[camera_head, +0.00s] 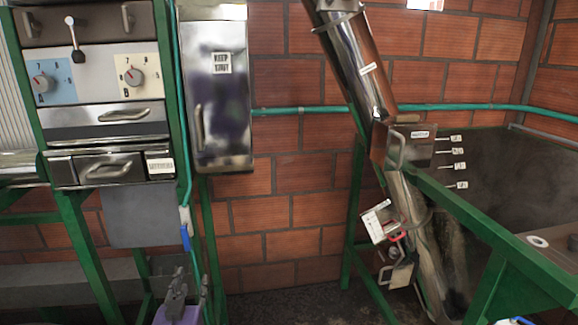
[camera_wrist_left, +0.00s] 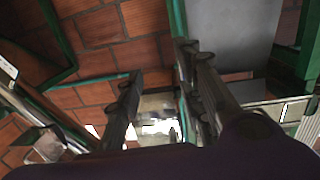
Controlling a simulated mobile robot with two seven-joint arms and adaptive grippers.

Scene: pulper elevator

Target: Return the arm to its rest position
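My left gripper (camera_head: 190,282) is at the bottom of the head view, left of centre, with its purple body below the dark fingers. It points up in front of the lower brick wall and the green frame legs. In the left wrist view the two fingers (camera_wrist_left: 160,64) stand apart with nothing between them, so it is open and empty. It appears clear of the things around it. My right gripper is not in either view.
A control panel with dials (camera_head: 95,80) and drawers is at left, beside a steel cabinet (camera_head: 217,95). A blue-handled valve (camera_head: 185,236) hangs just above my left gripper. A slanted steel elevator tube (camera_head: 355,60) and green-framed tank (camera_head: 500,255) stand at right. The central floor looks clear.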

